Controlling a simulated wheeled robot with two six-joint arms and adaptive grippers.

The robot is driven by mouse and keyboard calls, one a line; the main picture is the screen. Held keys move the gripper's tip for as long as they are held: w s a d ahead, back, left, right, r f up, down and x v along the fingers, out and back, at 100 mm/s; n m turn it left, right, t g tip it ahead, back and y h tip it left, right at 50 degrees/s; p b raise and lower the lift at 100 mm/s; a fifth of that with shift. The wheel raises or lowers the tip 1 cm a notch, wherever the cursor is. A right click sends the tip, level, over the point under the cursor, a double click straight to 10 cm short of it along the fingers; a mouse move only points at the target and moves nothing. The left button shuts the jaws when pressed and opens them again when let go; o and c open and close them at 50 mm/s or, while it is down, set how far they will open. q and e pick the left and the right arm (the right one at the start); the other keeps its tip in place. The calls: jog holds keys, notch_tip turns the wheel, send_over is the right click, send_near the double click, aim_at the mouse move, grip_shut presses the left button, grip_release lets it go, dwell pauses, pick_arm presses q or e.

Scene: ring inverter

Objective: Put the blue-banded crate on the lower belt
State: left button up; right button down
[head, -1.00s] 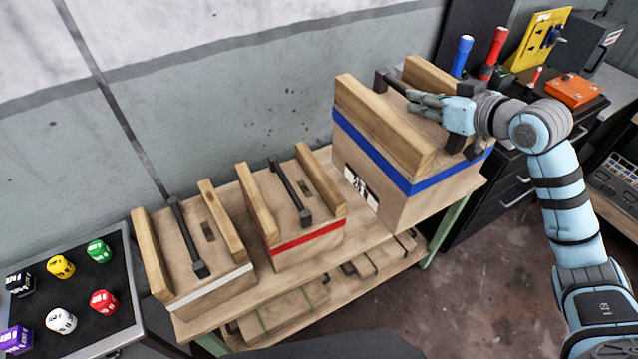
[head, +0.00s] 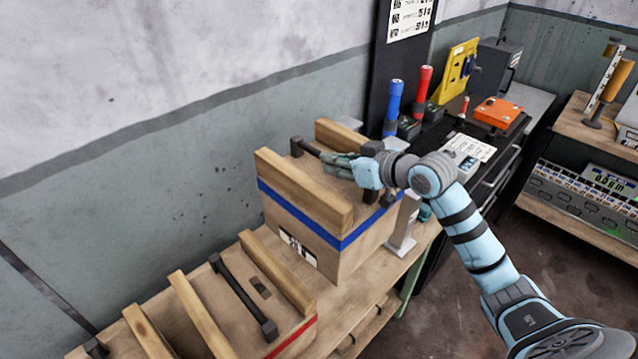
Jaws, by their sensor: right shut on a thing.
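The blue-banded crate (head: 300,232) is a large wooden box in the middle of the head view, with a blue band, two thick wooden rails on top and a dark bar handle between them. My right gripper (head: 345,166) comes in from the right and is shut on that handle at the crate's top. The crate looks level. I cannot tell whether its base touches the wooden bench (head: 345,325) or hangs just above it. My left gripper is not in view. No belt can be made out.
A red-banded crate (head: 225,300) stands close to the left. A grey upright piece (head: 403,225) is close on the right. Beyond are blue (head: 393,105) and red (head: 422,88) cylinders and an orange box (head: 498,112). Open floor (head: 455,315) lies at the lower right.

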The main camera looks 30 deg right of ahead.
jog(key=f, duration=0.7)
jog(key=f+b, duration=0.1)
jog(key=f, duration=0.5)
jog(key=shift+w+f, duration=0.2)
jog(key=shift+f, duration=0.2)
notch_tip(320, 180, down, 4)
jog(key=shift+s+r+b, duration=0.15)
jog(key=shift+r+b, duration=0.1)
jog(key=shift+b, duration=0.4)
jog(key=shift+f, duration=0.45)
jog(key=c, duration=1.9)
grip_release()
jog(key=shift+f, duration=0.15)
jog(key=shift+c, duration=0.2)
jog(key=o, duration=0.3)
jog(key=shift+o, duration=0.3)
jog(key=shift+s, duration=0.1)
jog(key=shift+r, duration=0.2)
